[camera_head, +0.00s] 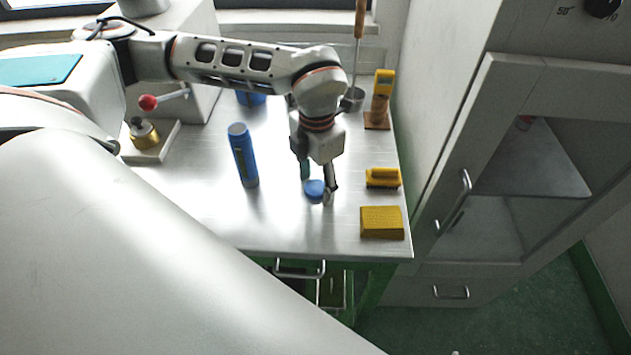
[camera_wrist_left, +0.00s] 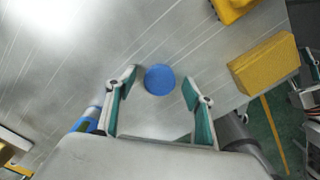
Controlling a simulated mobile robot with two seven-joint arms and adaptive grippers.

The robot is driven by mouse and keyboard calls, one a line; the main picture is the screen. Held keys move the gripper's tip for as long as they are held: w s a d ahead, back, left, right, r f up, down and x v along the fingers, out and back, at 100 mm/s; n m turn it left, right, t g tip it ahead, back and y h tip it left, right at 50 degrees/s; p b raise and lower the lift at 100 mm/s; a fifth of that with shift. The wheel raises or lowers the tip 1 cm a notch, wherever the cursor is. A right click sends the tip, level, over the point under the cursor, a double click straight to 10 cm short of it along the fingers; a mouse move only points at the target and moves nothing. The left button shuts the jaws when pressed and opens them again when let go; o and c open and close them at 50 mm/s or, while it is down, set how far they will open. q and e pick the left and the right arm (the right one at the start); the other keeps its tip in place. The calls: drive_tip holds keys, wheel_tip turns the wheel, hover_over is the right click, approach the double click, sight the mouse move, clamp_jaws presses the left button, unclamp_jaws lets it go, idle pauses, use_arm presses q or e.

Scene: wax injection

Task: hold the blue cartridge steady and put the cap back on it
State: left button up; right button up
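The blue cartridge (camera_head: 243,155) stands upright on the metal table, to the left of my left gripper in the head view. Part of it shows at the lower left of the left wrist view (camera_wrist_left: 88,120). The blue cap (camera_head: 314,188) is a small round piece, apart from the cartridge and low at the table top. In the left wrist view the cap (camera_wrist_left: 160,79) appears between the spread fingertips, with gaps on both sides. My left gripper (camera_head: 317,190) is open and points down over the cap.
A yellow block (camera_head: 382,222) and a yellow brush (camera_head: 383,178) lie to the right, near the table edge. A yellow tool (camera_head: 383,88) stands behind them. A red-knobbed lever device (camera_head: 146,132) is at the left. Table between cartridge and cap is clear.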

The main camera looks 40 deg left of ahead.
sight(316, 186)
use_arm(q)
drive_tip(key=c, duration=0.8)
drive_tip(key=shift+r, duration=0.1)
wheel_tip(316, 186, up, 20)
idle(0.4)
